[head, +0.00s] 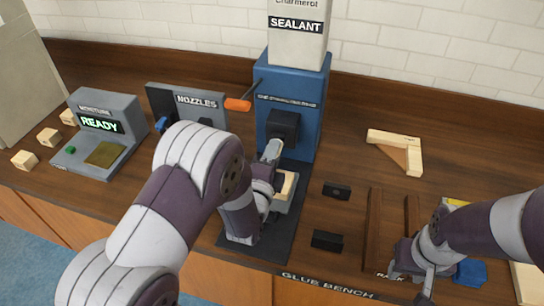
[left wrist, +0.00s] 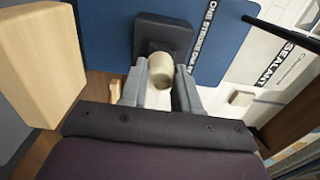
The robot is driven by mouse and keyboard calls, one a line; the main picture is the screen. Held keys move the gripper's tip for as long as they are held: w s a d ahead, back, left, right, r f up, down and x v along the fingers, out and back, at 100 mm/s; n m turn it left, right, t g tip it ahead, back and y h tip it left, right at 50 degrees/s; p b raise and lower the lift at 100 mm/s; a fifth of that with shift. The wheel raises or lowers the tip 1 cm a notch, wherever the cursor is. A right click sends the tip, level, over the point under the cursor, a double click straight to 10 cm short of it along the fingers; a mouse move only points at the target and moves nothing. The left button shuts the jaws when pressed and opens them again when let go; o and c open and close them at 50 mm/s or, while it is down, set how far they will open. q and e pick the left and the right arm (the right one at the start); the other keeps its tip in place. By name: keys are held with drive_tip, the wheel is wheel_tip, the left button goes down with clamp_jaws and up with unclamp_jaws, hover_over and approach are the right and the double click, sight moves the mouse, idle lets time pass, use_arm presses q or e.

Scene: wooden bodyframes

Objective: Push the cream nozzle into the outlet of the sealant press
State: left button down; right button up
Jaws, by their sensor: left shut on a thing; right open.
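The blue sealant press (head: 320,100) stands at the back centre with its black outlet block (head: 284,124) facing forward. My left gripper (head: 271,150) is just in front of and below that block. In the left wrist view it is shut on the cream nozzle (left wrist: 161,70), which lies between the fingers close to the black outlet block (left wrist: 163,36). Whether the nozzle touches or enters the outlet is hidden. The nozzle cannot be made out clearly in the head view. My right gripper (head: 425,282) is open at the lower right, by the bench's front edge.
A wooden piece (head: 288,184) sits below the outlet, beside my left gripper. The nozzle rack (head: 207,98) and a grey READY console (head: 104,135) stand to the left. Small black blocks (head: 327,240), a wooden corner frame (head: 397,148) and dark rack bars (head: 374,228) lie to the right.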

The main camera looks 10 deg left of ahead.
use_arm(q)
drive_tip(key=shift+w, duration=0.2)
drive_tip(key=c, duration=0.7)
unclamp_jaws()
drive_tip(key=shift+c, duration=0.2)
use_arm(e)
drive_tip(key=shift+f+b, duration=0.9)
use_arm(q)
drive_tip(key=s, duration=1.2)
drive_tip(key=shift+s+a, duration=0.25)
drive_tip(key=shift+s, duration=0.1)
drive_tip(key=shift+w, duration=0.15)
